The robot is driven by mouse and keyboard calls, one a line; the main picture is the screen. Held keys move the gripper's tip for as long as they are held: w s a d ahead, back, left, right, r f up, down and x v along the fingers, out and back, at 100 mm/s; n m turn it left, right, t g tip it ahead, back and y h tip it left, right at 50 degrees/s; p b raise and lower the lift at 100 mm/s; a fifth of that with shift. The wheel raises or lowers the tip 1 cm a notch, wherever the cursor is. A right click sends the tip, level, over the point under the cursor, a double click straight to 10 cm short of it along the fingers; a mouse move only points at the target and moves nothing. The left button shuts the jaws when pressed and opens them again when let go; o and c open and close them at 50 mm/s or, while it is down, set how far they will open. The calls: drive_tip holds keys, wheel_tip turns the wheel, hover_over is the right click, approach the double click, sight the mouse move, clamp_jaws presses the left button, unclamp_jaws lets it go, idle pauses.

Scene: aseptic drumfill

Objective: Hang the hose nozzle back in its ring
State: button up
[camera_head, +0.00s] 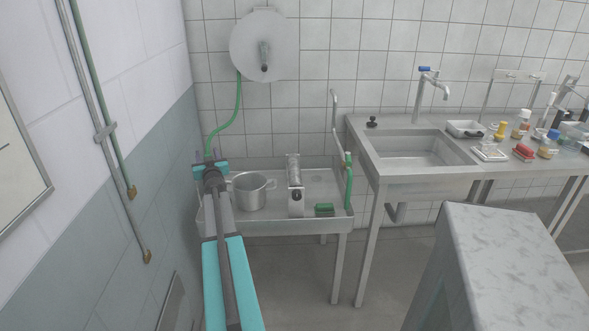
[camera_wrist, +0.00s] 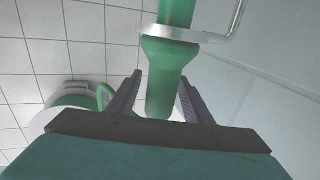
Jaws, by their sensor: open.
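The green hose nozzle (camera_wrist: 160,80) shows large in the wrist view. It passes through a pale metal ring (camera_wrist: 200,37), with its flared part right by the ring. A bent metal rod joins the ring at the right. My gripper (camera_wrist: 161,84) is open, with one dark finger on each side of the nozzle and visible gaps. In the head view my gripper (camera_head: 207,158) is at the left end of the sink unit, by the wall. The green hose (camera_head: 238,105) runs from the round wall reel (camera_head: 278,42) down to it. The ring is hard to make out there.
The tiled side wall is close at left. A sink counter (camera_head: 390,172) stands right, a grey block (camera_head: 510,260) front right.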

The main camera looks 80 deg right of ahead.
drive_tip(key=shift+s+a, duration=0.1)
drive_tip(key=v, duration=1.3)
drive_tip(key=shift+s+a, duration=0.2)
idle(0.3)
drive_tip(key=shift+r, duration=0.1)
idle(0.8)
